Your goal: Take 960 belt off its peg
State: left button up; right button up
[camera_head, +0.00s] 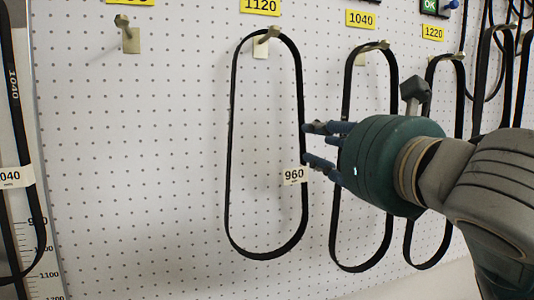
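The 960 belt (231,150) is a long black loop with a white 960 tag (294,176). It hangs from a peg (268,35) below a yellow 1120 label (260,6) on the white pegboard. My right gripper (306,143) comes in from the right, its two blue fingers apart. The fingertips are at the belt's right strand, just above the tag. I cannot tell whether they touch it or whether the strand lies between them. My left gripper is not in view.
Right of it, another belt (346,105) hangs under the 1040 label (361,19), partly behind my gripper. A further belt (429,80) hangs under the 1220 label (432,33). An empty peg (126,30) is at upper left. A 1040-tagged belt (12,90) hangs at the left edge.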

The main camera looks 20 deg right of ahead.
jog(key=w+p, duration=0.1)
jog(key=w, duration=0.6)
jog(key=shift+w+d, duration=0.15)
jog(key=shift+w, duration=0.05)
jog(key=shift+s, duration=0.15)
jog(key=c, duration=0.3)
grip_shut()
